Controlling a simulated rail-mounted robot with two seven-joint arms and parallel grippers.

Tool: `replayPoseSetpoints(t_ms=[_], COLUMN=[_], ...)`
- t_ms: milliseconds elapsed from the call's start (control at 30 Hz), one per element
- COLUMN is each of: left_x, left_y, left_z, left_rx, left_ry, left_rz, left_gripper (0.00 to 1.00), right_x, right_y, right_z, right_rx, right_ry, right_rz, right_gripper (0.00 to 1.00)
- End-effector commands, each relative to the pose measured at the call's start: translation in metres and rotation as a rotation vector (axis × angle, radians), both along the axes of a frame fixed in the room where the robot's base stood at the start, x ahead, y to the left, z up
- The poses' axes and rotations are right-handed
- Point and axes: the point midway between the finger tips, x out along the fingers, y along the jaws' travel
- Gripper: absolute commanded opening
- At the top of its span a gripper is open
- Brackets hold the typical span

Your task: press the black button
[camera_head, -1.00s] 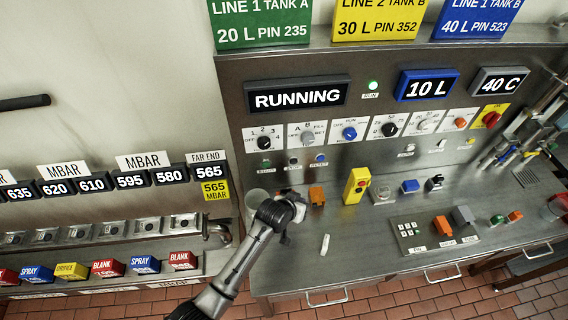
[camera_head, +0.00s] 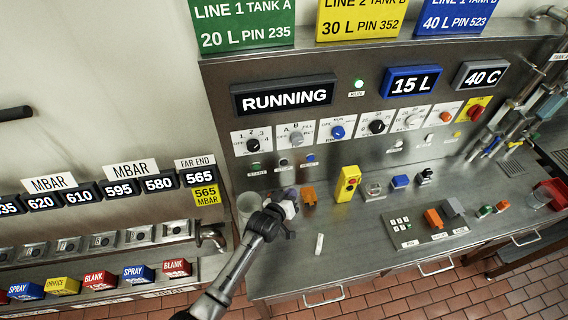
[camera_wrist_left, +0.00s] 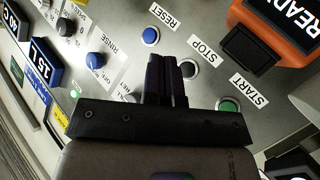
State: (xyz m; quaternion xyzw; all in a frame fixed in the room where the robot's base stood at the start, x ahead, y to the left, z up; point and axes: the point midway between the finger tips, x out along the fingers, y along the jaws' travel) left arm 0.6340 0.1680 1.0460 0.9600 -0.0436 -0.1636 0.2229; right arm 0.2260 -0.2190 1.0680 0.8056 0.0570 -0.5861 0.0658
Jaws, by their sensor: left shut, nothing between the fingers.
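The black button (camera_wrist_left: 188,69) sits in a metal ring on the steel panel, beside the STOP label (camera_wrist_left: 207,50) in the wrist view. In the head view it is the small dark button (camera_head: 283,162) in the row under the knobs. My left gripper (camera_wrist_left: 162,60) is shut and empty; in the wrist view its fingertips appear just left of the black button and partly overlap its ring. In the head view the left gripper (camera_head: 288,198) is in front of the panel, below the button row. Whether it touches the panel cannot be told. My right gripper is not in view.
The green START button (camera_wrist_left: 228,105) and blue RESET button (camera_wrist_left: 150,36) flank the black one. An orange-framed display device (camera_wrist_left: 262,38) is close at the right. A glass cylinder (camera_head: 246,205) and an orange block (camera_head: 309,195) stand near the left gripper.

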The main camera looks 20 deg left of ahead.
Motion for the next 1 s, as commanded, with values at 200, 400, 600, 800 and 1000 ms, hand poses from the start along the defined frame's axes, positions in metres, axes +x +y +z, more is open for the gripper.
replayPoseSetpoints(t_ms=[200, 400, 600, 800, 1000], left_x=[0.006, 0.024, 0.045, 0.061, 0.07], left_y=[0.004, 0.016, 0.03, 0.041, 0.047], left_z=[-0.002, -0.004, -0.005, -0.003, -0.002], left_rx=[0.001, 0.003, 0.002, 0.002, 0.001], left_ry=[-0.001, -0.002, -0.001, 0.0, 0.001], left_rz=[0.0, 0.0, 0.0, -0.001, -0.001], left_gripper=[0.0, 0.0, 0.0, 0.0, 0.0], right_x=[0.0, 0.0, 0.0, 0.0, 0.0], right_y=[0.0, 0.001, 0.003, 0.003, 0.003], right_z=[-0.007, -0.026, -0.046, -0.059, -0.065], right_rx=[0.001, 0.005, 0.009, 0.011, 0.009], right_ry=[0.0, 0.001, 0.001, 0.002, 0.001], right_rz=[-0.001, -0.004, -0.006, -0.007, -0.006], right_gripper=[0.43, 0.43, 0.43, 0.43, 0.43])
